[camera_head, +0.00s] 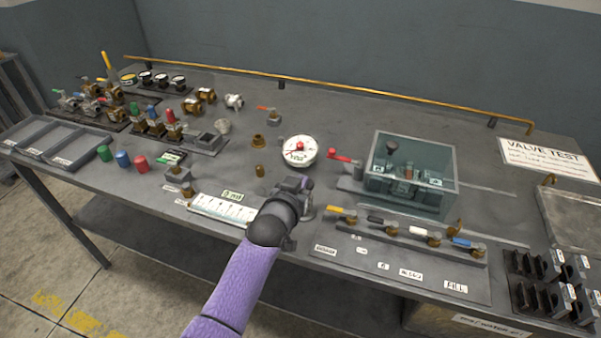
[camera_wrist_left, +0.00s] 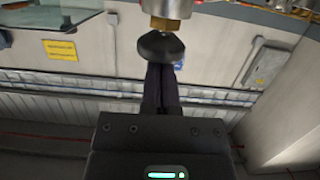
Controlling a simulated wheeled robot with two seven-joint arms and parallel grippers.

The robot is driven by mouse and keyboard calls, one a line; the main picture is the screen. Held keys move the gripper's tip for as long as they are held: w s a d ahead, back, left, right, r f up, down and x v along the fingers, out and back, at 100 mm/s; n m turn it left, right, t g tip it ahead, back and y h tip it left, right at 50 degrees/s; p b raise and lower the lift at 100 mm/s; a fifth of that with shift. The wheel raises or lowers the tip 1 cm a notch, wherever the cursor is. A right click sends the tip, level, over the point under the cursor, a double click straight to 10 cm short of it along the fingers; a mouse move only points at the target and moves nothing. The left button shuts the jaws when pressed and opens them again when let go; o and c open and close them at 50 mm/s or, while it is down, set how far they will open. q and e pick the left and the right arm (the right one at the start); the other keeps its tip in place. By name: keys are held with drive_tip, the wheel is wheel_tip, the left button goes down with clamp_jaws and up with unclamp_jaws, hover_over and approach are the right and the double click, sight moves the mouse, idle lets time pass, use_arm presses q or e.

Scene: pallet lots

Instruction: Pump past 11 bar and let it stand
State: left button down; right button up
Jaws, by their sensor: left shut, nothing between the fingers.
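The round white pressure gauge (camera_head: 299,150) stands near the middle of the bench; its reading is too small to make out. My left gripper (camera_head: 303,183) is in front of the gauge and left of the tank, partly hidden by my wrist. In the left wrist view its fingers (camera_wrist_left: 161,78) are shut and empty, with their tips at a dark rounded knob (camera_wrist_left: 160,46) below a metal and brass fitting (camera_wrist_left: 166,10). Contact is unclear.
A row of colour-handled valves (camera_head: 418,233) lies in front of the tank. A white scale strip (camera_head: 222,209) is left of my gripper. Trays (camera_head: 50,141) and several valves fill the left side. Black slotted holders (camera_head: 545,285) stand at the right corner. A brass rail (camera_head: 330,90) runs along the back.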

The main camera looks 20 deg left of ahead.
use_arm(q)
drive_tip(key=shift+f, duration=0.1)
wheel_tip(320, 180, up, 4)
drive_tip(key=p, duration=0.4)
drive_tip(key=shift+r, duration=0.25)
drive_tip(key=p+v, duration=0.3)
drive_tip(key=v, duration=0.7)
drive_tip(key=shift+f, duration=0.1)
